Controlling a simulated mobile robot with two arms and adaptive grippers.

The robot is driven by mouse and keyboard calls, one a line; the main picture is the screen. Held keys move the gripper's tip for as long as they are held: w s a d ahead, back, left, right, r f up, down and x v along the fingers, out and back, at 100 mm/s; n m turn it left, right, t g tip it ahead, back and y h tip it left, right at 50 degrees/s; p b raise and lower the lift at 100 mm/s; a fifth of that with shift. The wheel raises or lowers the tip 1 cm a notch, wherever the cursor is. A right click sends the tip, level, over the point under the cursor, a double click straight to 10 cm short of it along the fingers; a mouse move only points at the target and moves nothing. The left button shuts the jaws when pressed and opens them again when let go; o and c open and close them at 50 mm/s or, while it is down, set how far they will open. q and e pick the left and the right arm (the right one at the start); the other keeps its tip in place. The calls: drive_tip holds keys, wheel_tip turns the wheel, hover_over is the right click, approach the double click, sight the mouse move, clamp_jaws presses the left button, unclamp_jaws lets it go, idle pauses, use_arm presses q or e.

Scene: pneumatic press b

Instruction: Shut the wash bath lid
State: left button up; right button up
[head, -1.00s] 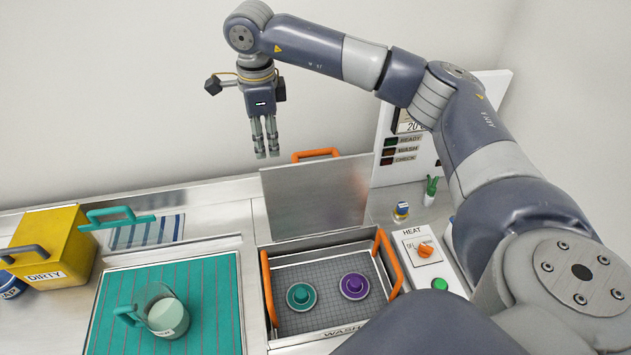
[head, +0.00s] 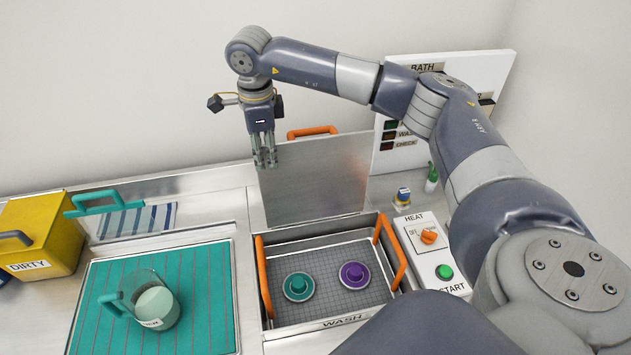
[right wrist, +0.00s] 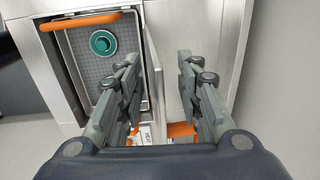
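The wash bath lid (head: 315,180) is a flat metal plate standing upright at the back of the wash bath (head: 345,320). Its orange handle (head: 313,131) is at the top edge. My right gripper (head: 265,164) points down at the lid's upper left corner, left of the handle. In the right wrist view the gripper (right wrist: 160,95) is open, and the lid (right wrist: 154,85) shows edge-on between its fingers, with no grip visible. An orange handle part (right wrist: 181,130) shows low between the fingers. My left gripper is out of view.
The bath holds a wire basket with raised orange handles (head: 390,250), a teal part (head: 298,287) and a purple part (head: 354,274). The heat panel (head: 428,250) stands right. A jug (head: 155,303) is on the teal mat (head: 205,270); a yellow DIRTY box (head: 42,232) is far left.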

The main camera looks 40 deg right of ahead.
drive_tip(key=shift+s+a+r, duration=0.1)
drive_tip(key=shift+s, duration=0.1)
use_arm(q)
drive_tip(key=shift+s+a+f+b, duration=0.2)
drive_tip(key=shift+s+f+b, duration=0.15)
use_arm(e)
drive_tip(key=shift+s+a, duration=0.4)
drive_tip(key=shift+s, duration=0.4)
drive_tip(key=shift+s+a, duration=0.35)
drive_tip(key=shift+s, duration=0.4)
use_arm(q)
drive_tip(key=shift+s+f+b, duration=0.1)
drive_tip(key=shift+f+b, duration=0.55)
use_arm(e)
drive_tip(key=shift+s+a+f, duration=0.15)
drive_tip(key=shift+s+a, duration=0.1)
drive_tip(key=shift+s, duration=0.3)
drive_tip(key=shift+s+a+f, duration=0.2)
drive_tip(key=shift+s+a, duration=0.05)
drive_tip(key=shift+s, duration=0.3)
drive_tip(key=shift+s+a+f, duration=0.15)
drive_tip(key=shift+s+a, duration=0.1)
drive_tip(key=shift+s, duration=0.3)
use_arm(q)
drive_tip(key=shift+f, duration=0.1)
use_arm(e)
drive_tip(key=shift+s, duration=0.1)
